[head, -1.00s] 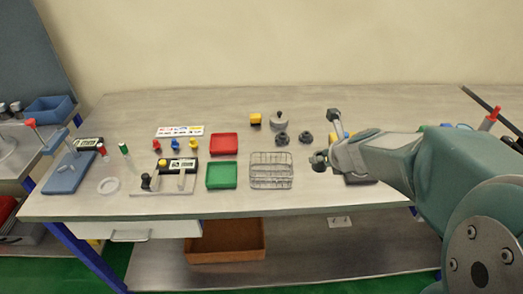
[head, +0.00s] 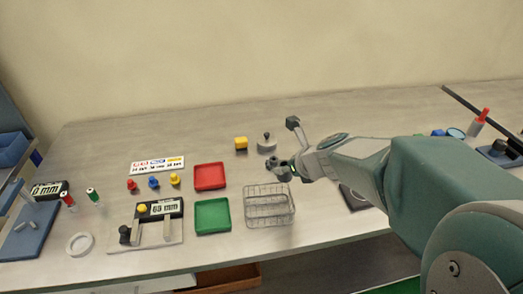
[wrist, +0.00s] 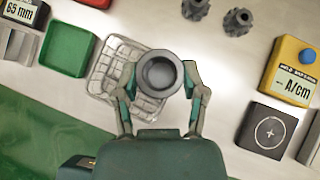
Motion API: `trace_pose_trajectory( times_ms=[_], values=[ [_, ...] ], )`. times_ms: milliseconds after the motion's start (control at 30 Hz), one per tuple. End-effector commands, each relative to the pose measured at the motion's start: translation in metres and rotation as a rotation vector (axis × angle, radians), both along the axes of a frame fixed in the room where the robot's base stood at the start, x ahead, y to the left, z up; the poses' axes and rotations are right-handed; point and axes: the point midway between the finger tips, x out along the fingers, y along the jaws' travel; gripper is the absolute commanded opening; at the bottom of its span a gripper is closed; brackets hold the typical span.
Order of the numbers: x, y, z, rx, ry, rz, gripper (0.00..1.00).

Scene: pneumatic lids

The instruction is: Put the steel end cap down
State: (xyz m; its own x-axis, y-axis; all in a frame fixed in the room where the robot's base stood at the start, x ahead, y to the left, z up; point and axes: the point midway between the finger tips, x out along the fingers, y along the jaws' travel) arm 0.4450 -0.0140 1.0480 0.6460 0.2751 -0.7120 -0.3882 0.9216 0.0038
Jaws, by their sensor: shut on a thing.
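My gripper (head: 292,168) reaches in from the right in the head view, near the far right corner of the wire basket (head: 269,220). In the wrist view my gripper (wrist: 160,90) is shut on the steel end cap (wrist: 159,68), a round grey part with a dark ring and hollow middle. The cap overlaps the right side of the basket (wrist: 101,76) in that view. In the head view the cap is small and hard to separate from the fingers. Its height above the table is not clear.
A green tray (head: 213,230) and a red tray (head: 222,176) lie left of the basket. Two dark toothed knobs (wrist: 238,20) stand beyond the cap in the wrist view. A yellow box (wrist: 283,76) and a dark plate (wrist: 262,137) lie right. Bare table separates them from the basket.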

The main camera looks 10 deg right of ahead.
Motion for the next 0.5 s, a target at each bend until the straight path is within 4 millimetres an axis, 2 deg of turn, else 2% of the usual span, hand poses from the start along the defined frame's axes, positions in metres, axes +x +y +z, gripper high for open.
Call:
trace_pose_trajectory(
  times_ms=[167,300,500],
  values=[
    [0.032,0.005,-0.015,0.001,0.003,0.001,0.00],
    [0.049,0.007,-0.039,0.002,0.005,-0.002,0.00],
    [0.069,0.009,-0.062,0.003,0.001,-0.001,0.00]
  ],
)
